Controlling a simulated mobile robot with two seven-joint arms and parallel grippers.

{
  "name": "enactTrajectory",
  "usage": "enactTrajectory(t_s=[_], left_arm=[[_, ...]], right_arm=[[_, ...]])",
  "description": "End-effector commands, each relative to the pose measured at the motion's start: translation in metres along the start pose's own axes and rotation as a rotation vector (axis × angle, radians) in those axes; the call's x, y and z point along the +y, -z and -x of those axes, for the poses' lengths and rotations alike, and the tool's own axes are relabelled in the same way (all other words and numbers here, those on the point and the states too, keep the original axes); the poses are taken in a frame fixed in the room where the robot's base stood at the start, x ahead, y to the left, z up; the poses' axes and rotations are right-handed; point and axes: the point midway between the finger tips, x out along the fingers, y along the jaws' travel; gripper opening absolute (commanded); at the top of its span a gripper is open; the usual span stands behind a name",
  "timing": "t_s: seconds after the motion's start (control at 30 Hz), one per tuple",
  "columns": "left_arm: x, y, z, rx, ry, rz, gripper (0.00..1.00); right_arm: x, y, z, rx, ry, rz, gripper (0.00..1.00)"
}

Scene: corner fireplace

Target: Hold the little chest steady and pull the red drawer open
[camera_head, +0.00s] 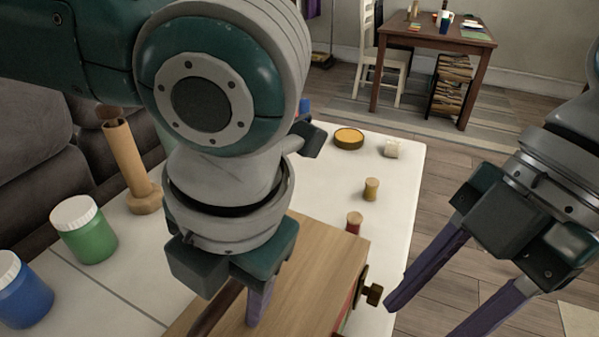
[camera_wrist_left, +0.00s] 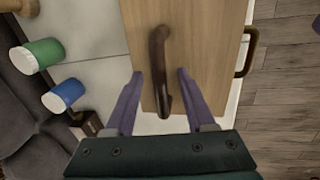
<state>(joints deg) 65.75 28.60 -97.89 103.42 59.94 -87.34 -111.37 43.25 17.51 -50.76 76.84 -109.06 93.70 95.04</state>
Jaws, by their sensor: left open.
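The little chest (camera_head: 318,258) is a light wooden box on the white table. A dark brown handle (camera_wrist_left: 159,62) arches over its top. I cannot tell whether the drawer is shut. My left gripper (camera_wrist_left: 160,76) is open above the chest, its purple fingers on either side of the top handle. My right gripper (camera_head: 424,318) is open and empty, right of the pull and apart from it.
On the white table (camera_head: 400,188) stand a green jar (camera_head: 86,232), a blue jar (camera_head: 24,291), a wooden post (camera_head: 127,160), a yellow tin (camera_head: 348,138), a cream cylinder (camera_head: 391,149) and small spools (camera_head: 371,189). A dark sofa (camera_head: 35,170) borders the left.

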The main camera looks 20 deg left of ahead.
Motion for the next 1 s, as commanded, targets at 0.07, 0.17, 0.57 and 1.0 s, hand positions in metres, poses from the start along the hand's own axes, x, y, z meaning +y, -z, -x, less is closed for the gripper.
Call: enactTrajectory(t_s=[0.07, 0.17, 0.57, 1.0], left_arm=[[-0.0001, 0.0, -0.0006, 0.0, 0.0, 0.0, 0.55], [-0.0001, 0.0, -0.0004, 0.0, 0.0, 0.0, 0.55], [-0.0002, 0.0, 0.0, 0.0, 0.0, 0.0, 0.14], [-0.0002, -0.0001, 0.0002, 0.0, 0.0, 0.0, 0.0]], right_arm=[[0.0, 0.0, 0.0, 0.0, 0.0, 0.0, 0.5], [0.0001, 0.0, 0.0, 0.0, 0.0, 0.0, 0.5], [0.0, 0.0, 0.0, 0.0, 0.0, 0.0, 0.5], [0.0, 0.0, 0.0, 0.0, 0.0, 0.0, 0.5]])
